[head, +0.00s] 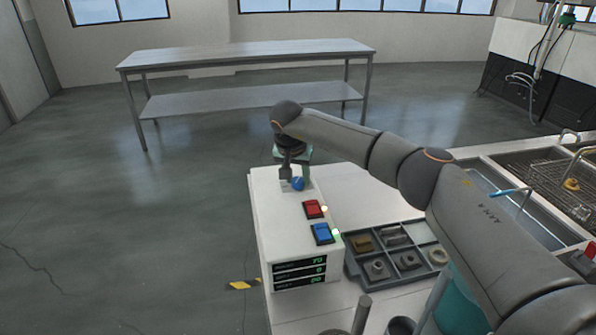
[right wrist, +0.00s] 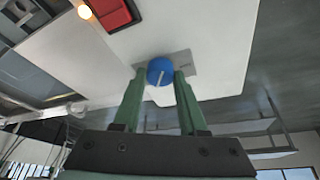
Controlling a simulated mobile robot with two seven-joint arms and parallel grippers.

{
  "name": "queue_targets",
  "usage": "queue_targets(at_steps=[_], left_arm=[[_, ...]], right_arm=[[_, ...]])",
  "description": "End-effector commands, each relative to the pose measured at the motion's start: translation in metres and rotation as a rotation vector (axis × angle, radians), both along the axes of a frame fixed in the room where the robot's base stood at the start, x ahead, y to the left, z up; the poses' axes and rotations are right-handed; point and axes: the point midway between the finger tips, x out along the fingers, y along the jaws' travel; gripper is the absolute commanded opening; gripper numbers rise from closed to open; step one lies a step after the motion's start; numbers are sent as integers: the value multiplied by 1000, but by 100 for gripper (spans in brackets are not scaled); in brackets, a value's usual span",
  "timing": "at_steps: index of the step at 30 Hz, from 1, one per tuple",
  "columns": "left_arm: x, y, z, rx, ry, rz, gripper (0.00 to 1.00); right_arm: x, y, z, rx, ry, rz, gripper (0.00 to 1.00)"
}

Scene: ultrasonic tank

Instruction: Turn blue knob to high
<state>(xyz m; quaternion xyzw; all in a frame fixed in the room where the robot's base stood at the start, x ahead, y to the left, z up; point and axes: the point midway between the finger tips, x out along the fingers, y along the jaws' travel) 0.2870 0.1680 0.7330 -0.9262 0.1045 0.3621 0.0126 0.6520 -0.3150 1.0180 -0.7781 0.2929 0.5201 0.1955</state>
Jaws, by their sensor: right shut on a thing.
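The blue knob (head: 298,184) is on the far end of the white control box's top. In the right wrist view the knob (right wrist: 160,69) has a pale pointer line and sits on a grey plate (right wrist: 196,69). My right gripper (head: 292,177) reaches down to the knob from above. Its two green fingers (right wrist: 160,76) are shut on the knob, one on either side, and partly hide its sides. The markings around the knob are too small to read. My left gripper is in neither view.
The white control box (head: 262,228) also carries a red switch (head: 313,209), a blue switch (head: 322,233), and lit displays (head: 300,269) on its front. A grey compartment tray (head: 351,268) with metal parts stands to its right. A tank with a wire basket (head: 549,180) is at far right.

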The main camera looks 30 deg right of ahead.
Motion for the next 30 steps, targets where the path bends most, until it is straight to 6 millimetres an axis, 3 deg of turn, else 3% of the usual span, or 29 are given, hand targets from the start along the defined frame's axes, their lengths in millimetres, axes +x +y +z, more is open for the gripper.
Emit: queue_targets(at_steps=[12,30], left_arm=[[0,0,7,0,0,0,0],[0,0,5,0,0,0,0]], right_arm=[[2,1,1,-1,-3,-331,0],[3,1,1,0,-4,-467,0]])
